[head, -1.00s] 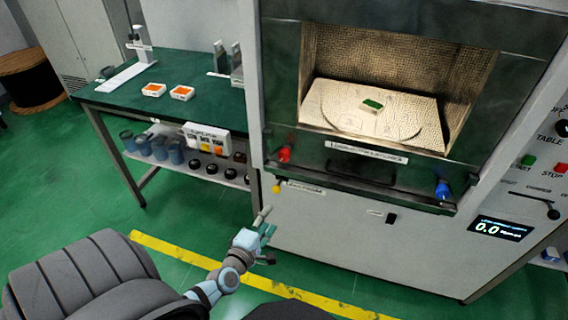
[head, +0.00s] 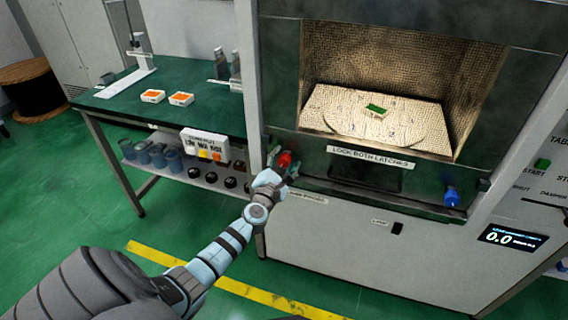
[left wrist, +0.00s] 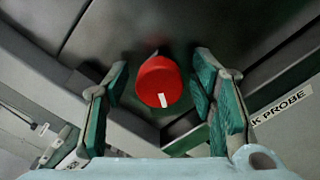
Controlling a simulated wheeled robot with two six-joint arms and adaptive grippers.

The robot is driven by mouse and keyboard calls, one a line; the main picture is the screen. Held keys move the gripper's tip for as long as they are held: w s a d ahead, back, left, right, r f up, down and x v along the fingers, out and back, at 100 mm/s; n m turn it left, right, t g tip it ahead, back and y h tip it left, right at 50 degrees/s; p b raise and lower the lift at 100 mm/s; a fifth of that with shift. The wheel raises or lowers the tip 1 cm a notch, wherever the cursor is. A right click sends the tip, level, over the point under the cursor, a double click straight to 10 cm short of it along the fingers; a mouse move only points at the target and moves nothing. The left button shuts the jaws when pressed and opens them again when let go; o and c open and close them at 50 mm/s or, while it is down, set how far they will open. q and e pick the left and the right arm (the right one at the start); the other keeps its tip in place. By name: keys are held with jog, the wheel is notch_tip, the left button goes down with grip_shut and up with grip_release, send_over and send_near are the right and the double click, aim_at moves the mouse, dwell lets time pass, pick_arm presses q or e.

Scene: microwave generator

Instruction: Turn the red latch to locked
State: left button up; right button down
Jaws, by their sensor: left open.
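The red latch (head: 284,160) is a round red knob at the lower left of the microwave chamber opening. In the left wrist view the knob (left wrist: 160,82) has a white mark near its lower edge, tilted slightly from vertical. My left gripper (head: 279,171) is at the latch, partly covering the area below it. In the left wrist view its two green-padded fingers (left wrist: 160,95) are open, one on each side of the knob, with gaps showing. The blue latch (head: 452,196) is at the lower right of the opening. My right gripper is not in view.
A label reading "LOCK BOTH LATCHES" (head: 371,158) sits between the latches. A green item (head: 376,108) lies on a block inside the open chamber. A green-topped bench (head: 120,99) stands left of the machine. A display (head: 512,238) reads 0.0.

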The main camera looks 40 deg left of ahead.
pick_arm(q)
jog(key=c, duration=1.1)
jog(key=shift+m, duration=0.3)
jog(key=m+p, duration=0.2)
jog(key=m, duration=0.2)
jog(key=shift+r+m, duration=0.1)
jog(key=shift+m, duration=0.2)
jog(key=m+p, duration=0.1)
jog(key=m, duration=0.3)
jog(key=shift+m, duration=0.3)
jog(key=m+p, duration=0.2)
jog(key=m, duration=0.4)
jog(key=shift+m+p, duration=0.3)
jog(key=shift+p, duration=0.05)
jog(key=shift+o, duration=0.4)
jog(key=shift+w+m, duration=0.1)
jog(key=shift+m, duration=0.7)
jog(key=shift+r, duration=0.15)
